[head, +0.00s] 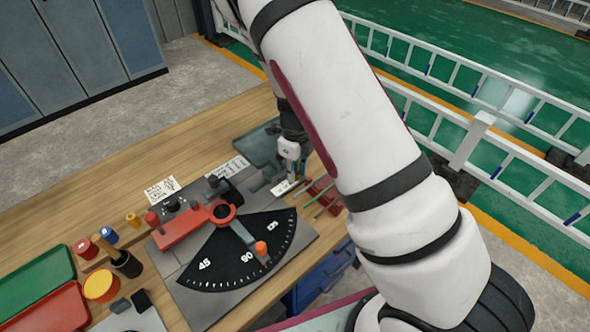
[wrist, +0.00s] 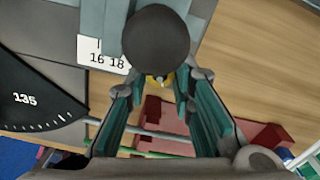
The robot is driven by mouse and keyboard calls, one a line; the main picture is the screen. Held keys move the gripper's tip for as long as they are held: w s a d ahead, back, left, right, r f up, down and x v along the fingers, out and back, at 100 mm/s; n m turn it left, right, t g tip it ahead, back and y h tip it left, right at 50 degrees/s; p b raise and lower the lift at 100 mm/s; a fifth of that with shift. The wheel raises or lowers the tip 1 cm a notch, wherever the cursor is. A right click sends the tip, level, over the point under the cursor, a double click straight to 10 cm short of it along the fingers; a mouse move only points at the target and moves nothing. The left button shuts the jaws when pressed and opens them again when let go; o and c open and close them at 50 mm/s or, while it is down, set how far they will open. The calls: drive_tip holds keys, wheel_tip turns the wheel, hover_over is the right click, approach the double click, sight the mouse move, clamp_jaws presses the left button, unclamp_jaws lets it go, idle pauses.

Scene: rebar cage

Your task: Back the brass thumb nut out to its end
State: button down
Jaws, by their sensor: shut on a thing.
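The brass thumb nut (wrist: 157,81) shows only as a small yellow patch in the wrist view, just below a dark round knob (wrist: 155,45) that covers part of it. My gripper (wrist: 160,84) has its fingers on either side of the nut and is shut on it. In the head view my gripper (head: 290,172) points down at the far right end of the bench fixture. The nut cannot be made out there, so its position along its thread cannot be told.
A grey plate with a black angle dial (head: 225,262) and a red arm (head: 183,228) lies left of my gripper. A label marked 16 18 (wrist: 102,58) is beside the knob. Red blocks (wrist: 165,125) and thin rods (wrist: 150,153) lie below the fingers. Green (head: 35,281) and red trays (head: 50,312) sit at left.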

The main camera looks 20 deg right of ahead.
drive_tip(key=c, duration=1.4)
unclamp_jaws()
drive_tip(key=shift+o, duration=0.2)
wheel_tip(320, 180, up, 12)
